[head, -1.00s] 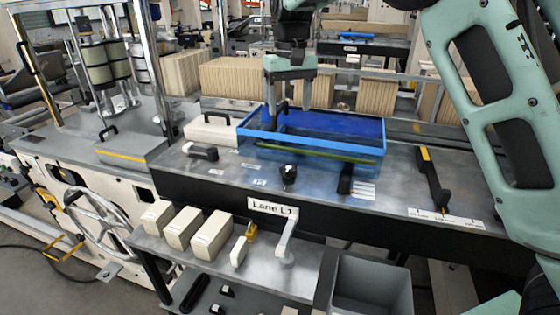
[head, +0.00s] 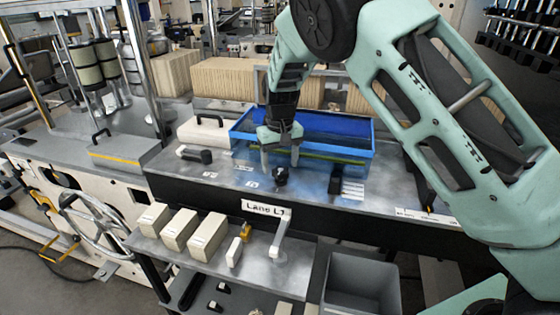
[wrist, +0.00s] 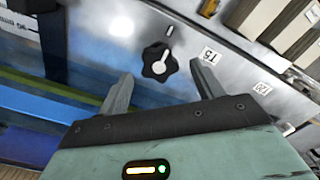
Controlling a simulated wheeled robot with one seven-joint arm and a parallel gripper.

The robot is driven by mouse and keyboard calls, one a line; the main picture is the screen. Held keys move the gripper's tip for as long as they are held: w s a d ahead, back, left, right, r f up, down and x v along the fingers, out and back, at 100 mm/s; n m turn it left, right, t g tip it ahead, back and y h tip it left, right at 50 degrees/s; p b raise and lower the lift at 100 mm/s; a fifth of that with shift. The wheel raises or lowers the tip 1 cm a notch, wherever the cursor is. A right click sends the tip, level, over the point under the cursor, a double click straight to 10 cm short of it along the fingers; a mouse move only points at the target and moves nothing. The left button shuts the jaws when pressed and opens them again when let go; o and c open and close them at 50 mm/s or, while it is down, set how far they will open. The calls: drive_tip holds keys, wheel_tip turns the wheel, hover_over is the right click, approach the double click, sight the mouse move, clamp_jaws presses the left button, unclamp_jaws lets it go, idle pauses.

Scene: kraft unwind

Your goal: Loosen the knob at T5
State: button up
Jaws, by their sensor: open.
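The T5 knob is a black lobed knob with a white pointer. It stands on the steel table top in front of the blue-rimmed tank and shows in the head view (head: 280,176) and in the wrist view (wrist: 159,61). A small T5 label (wrist: 209,55) lies beside it. My gripper (head: 280,165) is open and empty, pointing down near the knob. In the wrist view, its two fingers (wrist: 157,78) are spread, with the knob just beyond and between their tips. I cannot tell the height of the fingertips over the table.
The blue-rimmed clear tank (head: 372,152) stands close behind the knob. A black block (head: 335,181) is to its right and a black handle (head: 194,154) to its left. Another label (wrist: 262,88) lies near T5. Cream blocks (head: 207,236) and a grey bin (head: 362,272) are in front, lower down.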

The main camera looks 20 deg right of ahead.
drive_tip(key=shift+f, duration=0.75)
drive_tip(key=c, duration=1)
